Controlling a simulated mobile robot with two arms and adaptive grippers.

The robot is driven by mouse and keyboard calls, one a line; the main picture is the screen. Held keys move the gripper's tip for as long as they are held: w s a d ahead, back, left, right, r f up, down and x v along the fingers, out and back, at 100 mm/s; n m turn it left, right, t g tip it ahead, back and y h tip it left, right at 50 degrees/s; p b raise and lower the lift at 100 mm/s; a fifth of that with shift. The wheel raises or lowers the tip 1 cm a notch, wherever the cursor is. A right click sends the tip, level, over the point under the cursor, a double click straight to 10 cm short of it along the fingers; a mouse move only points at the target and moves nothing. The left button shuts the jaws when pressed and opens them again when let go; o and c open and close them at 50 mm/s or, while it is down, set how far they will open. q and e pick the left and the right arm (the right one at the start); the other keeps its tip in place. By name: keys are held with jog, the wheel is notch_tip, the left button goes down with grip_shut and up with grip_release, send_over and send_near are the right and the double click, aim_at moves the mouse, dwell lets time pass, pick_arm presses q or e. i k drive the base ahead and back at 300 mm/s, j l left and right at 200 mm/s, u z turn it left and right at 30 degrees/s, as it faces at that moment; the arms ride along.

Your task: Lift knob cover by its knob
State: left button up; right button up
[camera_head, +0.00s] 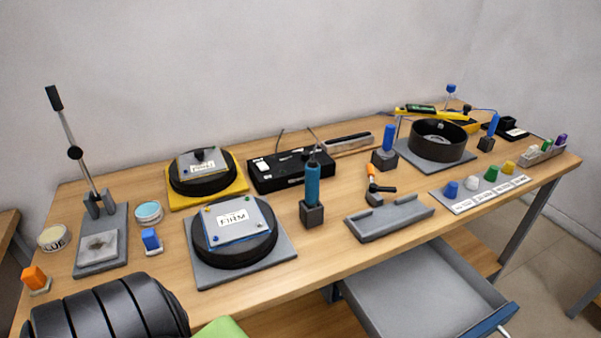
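A grey cover plate with a black knob (198,155) on top lies on a round black pad (203,186) at the back left of the table. The pad sits on a yellow base (178,201). The plate carries a white label, too small to read. The knob stands upright and nothing touches it. In front is a similar round pad on a grey base (203,275), topped by a plate labelled FIRM (240,232) with coloured corner dots and no visible knob.
A lever press (85,200) stands left of the pads. A black box (289,176) and blue-handled tool (312,185) stand to the right. A grey tray (390,220), round black bowl (437,145) and coloured knobs (471,183) lie further right. An open drawer (415,290) juts out in front.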

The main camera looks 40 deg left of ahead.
aim_at(199, 163)
jog(key=u, duration=2.1)
